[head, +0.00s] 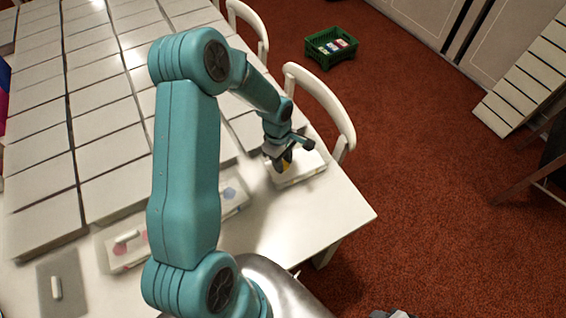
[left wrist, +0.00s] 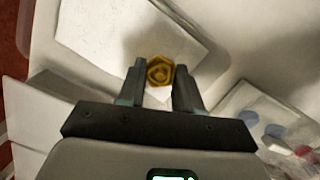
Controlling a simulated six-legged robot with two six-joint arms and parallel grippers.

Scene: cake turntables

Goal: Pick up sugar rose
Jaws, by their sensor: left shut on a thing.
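The sugar rose is a small yellow piece (left wrist: 160,70), seen between the two dark fingertips in the left wrist view. A bit of its yellow (head: 288,157) also shows at the fingers in the head view. My left gripper (head: 283,163) is shut on the rose, over the white box (head: 308,173) near the table's right edge. The box's pale top (left wrist: 125,30) lies beyond the fingers in the left wrist view. I cannot tell whether the rose still touches the box. My right gripper is not in view.
Rows of white slabs (head: 100,125) cover the left of the white table (head: 330,215). A tray with coloured spots (left wrist: 268,125) lies beside the gripper. White chairs (head: 320,95) stand along the far edge. A green crate (head: 331,62) sits on the red carpet.

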